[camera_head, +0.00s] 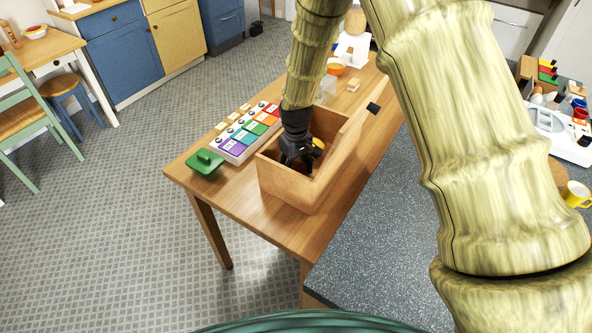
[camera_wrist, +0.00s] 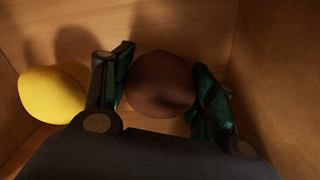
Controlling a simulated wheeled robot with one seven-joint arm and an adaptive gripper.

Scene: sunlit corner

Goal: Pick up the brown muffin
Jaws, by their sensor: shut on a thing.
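In the wrist view, the brown muffin (camera_wrist: 160,84) is a dark brown rounded thing between the two fingers of my gripper (camera_wrist: 162,95). The fingers press on it from both sides. It is low inside a wooden box (camera_wrist: 190,28), near a wall. In the head view my gripper (camera_head: 296,158) reaches down into the open wooden box (camera_head: 283,188); the muffin is hidden there behind my gripper and the box.
A yellow rounded thing (camera_wrist: 52,94) lies in the box just left of my gripper. The box walls stand close around my gripper. A grey counter (camera_head: 385,205) is at right.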

